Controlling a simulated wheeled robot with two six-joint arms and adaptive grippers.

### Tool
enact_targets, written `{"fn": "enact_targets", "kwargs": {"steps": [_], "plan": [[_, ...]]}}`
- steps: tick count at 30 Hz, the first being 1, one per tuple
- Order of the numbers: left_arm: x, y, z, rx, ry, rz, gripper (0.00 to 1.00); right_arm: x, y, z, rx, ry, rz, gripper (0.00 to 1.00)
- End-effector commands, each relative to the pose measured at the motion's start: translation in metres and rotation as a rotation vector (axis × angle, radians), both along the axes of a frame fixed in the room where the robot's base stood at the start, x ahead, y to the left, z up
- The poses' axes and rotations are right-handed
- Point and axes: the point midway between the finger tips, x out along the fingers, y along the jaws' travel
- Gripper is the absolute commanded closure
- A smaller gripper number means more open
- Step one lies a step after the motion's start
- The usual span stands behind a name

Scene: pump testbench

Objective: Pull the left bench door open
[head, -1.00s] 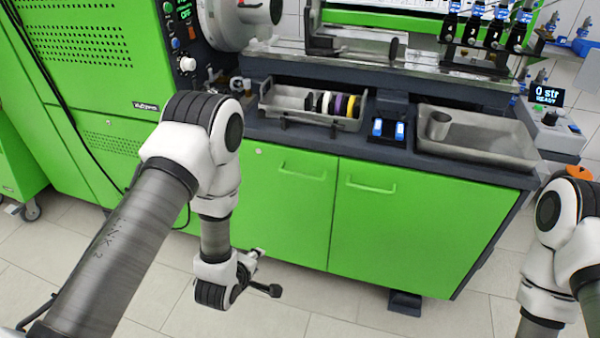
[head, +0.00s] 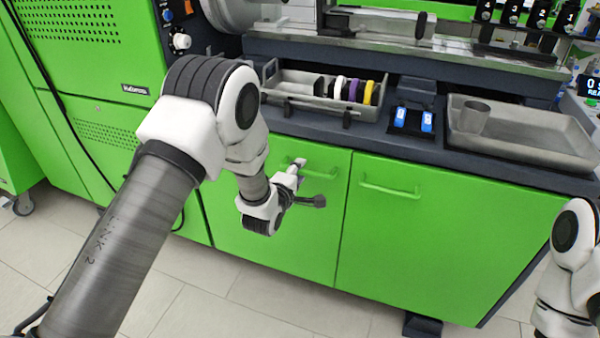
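The left bench door (head: 283,248) is a green panel below the worktop. It looks closed and flush with the right bench door (head: 440,235). Its green bar handle (head: 325,174) lies near its top edge, partly hidden by my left gripper. My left gripper (head: 308,184) is in front of the upper part of this door, close to the handle.
A tray with coloured rings (head: 355,90), blue-topped blocks (head: 413,119) and a metal tray (head: 525,145) with a cup (head: 472,118) stand on the worktop. A green cabinet (head: 88,50) stands at the left. The tiled floor (head: 255,300) before the doors is clear.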

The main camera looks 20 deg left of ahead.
Motion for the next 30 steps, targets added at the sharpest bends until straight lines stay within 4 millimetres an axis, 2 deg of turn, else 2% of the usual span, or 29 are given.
{"fn": "enact_targets", "kwargs": {"steps": [3, 11, 12, 14, 15, 25, 30], "plan": [[0.013, 0.000, -0.004, 0.000, 0.001, 0.000, 0.61, 0.000, 0.000, -0.002, 0.000, 0.000, 0.000, 0.60], [0.016, 0.000, -0.004, 0.000, 0.002, 0.000, 0.61, 0.000, 0.000, -0.002, 0.000, 0.000, 0.000, 0.60], [0.016, 0.000, -0.004, 0.000, 0.002, 0.000, 0.75, 0.000, 0.000, -0.002, 0.000, 0.000, 0.000, 0.60], [0.016, 0.000, -0.004, 0.000, 0.002, 0.000, 0.96, 0.000, 0.000, -0.002, 0.000, 0.000, 0.000, 0.60], [0.016, 0.000, -0.004, 0.000, 0.002, 0.000, 1.00, 0.000, 0.000, -0.002, 0.000, 0.000, 0.000, 0.60], [0.013, 0.000, -0.004, 0.000, 0.004, -0.009, 1.00, 0.000, 0.000, -0.001, 0.000, 0.000, 0.000, 0.60], [0.002, 0.001, -0.004, 0.000, 0.006, -0.051, 1.00, 0.000, 0.000, 0.003, 0.000, 0.000, 0.000, 0.60]]}}
